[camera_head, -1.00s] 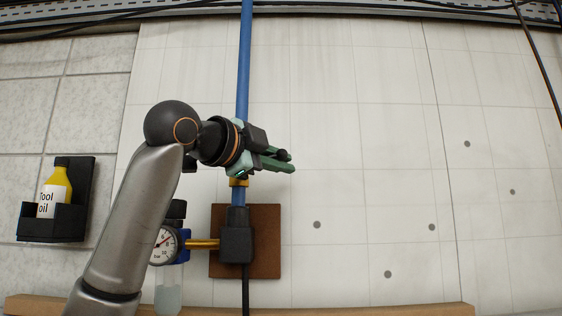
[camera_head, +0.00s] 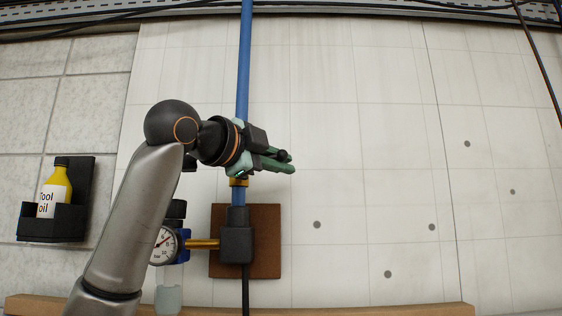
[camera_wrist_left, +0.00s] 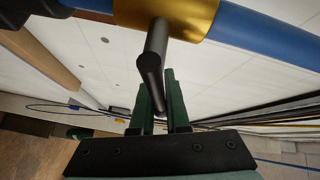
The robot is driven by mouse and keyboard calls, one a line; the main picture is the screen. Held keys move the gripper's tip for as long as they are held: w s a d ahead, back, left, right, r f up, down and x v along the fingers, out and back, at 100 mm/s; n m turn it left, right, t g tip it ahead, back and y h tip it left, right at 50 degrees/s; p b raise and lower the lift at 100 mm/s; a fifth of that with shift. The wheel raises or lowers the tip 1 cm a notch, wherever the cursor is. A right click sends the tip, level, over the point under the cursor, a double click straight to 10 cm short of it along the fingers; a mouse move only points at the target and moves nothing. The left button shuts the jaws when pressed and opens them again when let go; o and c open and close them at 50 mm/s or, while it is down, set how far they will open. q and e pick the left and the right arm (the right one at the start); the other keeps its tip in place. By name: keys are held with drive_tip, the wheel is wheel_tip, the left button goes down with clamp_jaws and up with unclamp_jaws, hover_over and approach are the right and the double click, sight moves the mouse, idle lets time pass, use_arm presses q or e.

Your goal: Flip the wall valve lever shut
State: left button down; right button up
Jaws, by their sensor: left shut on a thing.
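The valve lever is a dark round rod (camera_wrist_left: 153,62) in the left wrist view. It sticks out from the brass valve body (camera_wrist_left: 172,14) on the blue pipe (camera_head: 244,75). In the head view a brass piece (camera_head: 239,182) shows on the pipe just below my gripper, and the wrist hides most of the valve. My left gripper (camera_head: 287,161) lies across the pipe, its green fingers pointing right. In the left wrist view the fingers (camera_wrist_left: 163,98) stand on both sides of the lever's lower part, shut on it. My right gripper is in neither view.
Below the gripper, a brown wall plate (camera_head: 265,245) carries a black fitting (camera_head: 236,240). A pressure gauge (camera_head: 164,246) sits left of it, behind my forearm. An oil bottle (camera_head: 55,188) stands in a black wall holder (camera_head: 50,222). The wall to the right is clear.

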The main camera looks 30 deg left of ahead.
use_arm(q)
drive_tip(key=shift+d+f+m+g, duration=0.1)
drive_tip(key=shift+f+m+g, duration=0.8)
drive_tip(key=shift+f+m, duration=0.2)
drive_tip(key=c, duration=0.9)
unclamp_jaws()
drive_tip(key=shift+r, duration=0.1)
drive_tip(key=s, duration=0.4)
drive_tip(key=s+r+b, duration=0.1)
drive_tip(key=s, duration=0.3)
drive_tip(key=s+a+r+b, duration=0.1)
drive_tip(key=s, duration=0.3)
drive_tip(key=shift+s, duration=0.2)
